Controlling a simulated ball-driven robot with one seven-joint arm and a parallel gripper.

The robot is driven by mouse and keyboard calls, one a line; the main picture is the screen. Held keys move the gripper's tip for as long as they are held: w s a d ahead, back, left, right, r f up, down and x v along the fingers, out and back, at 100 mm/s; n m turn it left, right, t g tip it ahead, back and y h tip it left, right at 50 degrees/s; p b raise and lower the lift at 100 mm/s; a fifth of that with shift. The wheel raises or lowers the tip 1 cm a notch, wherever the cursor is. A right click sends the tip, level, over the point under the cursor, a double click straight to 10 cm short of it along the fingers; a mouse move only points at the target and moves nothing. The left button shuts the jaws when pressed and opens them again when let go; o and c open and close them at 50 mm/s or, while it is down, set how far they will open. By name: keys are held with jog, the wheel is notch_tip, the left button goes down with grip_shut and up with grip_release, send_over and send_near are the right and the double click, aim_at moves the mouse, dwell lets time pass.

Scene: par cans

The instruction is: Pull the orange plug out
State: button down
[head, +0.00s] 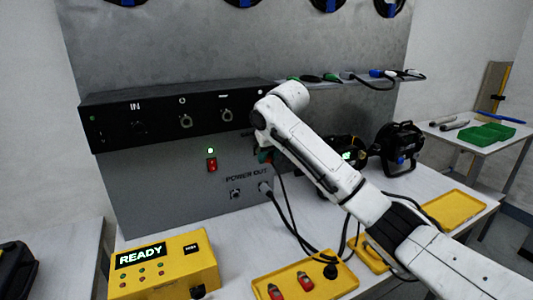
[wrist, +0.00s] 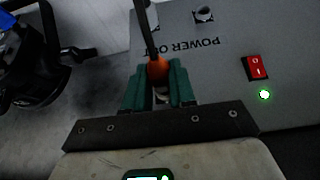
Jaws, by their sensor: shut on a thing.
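My gripper (wrist: 160,88) has green fingers and is shut on the orange plug (wrist: 157,69), which shows between the fingertips in the wrist view. A black cable runs from the plug toward the top of that view. In the head view my gripper (head: 264,156) is at the right part of the grey power box (head: 150,180), mostly behind my own arm. The orange plug cannot be made out there. Whether the plug is still seated in a socket is hidden by the fingers.
A red switch (head: 211,165) with a green light above it is on the box front. A grey plug (head: 265,187) sits beside the POWER OUT label. Black cables hang to the table. A yellow READY box (head: 165,265) and a yellow tray (head: 260,285) are in front.

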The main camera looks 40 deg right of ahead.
jog(key=shift+s+a+p, duration=0.25)
jog(key=shift+s+p, duration=0.1)
jog(key=shift+s, duration=0.5)
dwell(0.5)
